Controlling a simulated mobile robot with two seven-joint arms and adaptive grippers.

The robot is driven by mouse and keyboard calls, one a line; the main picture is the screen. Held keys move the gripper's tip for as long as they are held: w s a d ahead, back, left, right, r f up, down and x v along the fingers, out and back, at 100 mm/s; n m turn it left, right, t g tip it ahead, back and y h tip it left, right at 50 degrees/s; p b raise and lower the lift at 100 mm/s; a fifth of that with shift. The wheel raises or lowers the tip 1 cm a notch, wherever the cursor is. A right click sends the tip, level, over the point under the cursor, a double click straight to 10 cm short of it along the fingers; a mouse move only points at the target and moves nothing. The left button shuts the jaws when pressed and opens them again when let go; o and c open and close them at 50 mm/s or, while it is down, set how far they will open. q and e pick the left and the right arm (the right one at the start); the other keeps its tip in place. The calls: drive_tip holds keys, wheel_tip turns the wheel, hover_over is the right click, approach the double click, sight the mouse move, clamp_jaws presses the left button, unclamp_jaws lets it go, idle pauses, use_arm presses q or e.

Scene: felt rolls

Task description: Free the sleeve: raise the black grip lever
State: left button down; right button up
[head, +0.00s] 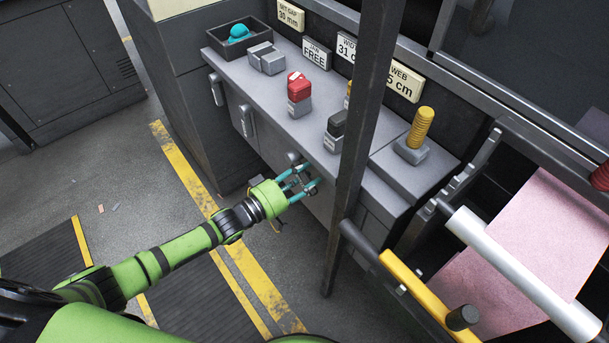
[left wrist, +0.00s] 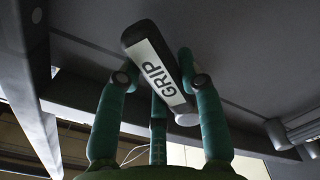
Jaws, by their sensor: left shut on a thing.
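The black grip lever (left wrist: 138,36) fills the middle of the left wrist view, tilted, with a white label reading GRIP. My left gripper (left wrist: 160,85) has its teal fingers on both sides of the lever and is shut on it. In the head view my left gripper (head: 303,186) is at the front face of the grey cabinet, below the counter; its fingers largely hide the lever there. A pale tube (head: 520,275), possibly the sleeve, lies at the lower right beside pink felt (head: 545,225). My right gripper is not in view.
A dark upright post (head: 362,130) stands just right of my left gripper. The counter (head: 270,87) above holds a red-topped block (head: 299,88), a black-topped block (head: 336,126) and a yellow ribbed knob (head: 420,128). A yellow bar (head: 415,290) is at lower right.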

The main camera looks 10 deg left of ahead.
use_arm(q)
drive_tip(key=c, duration=0.8)
unclamp_jaws()
drive_tip(key=v, duration=1.2)
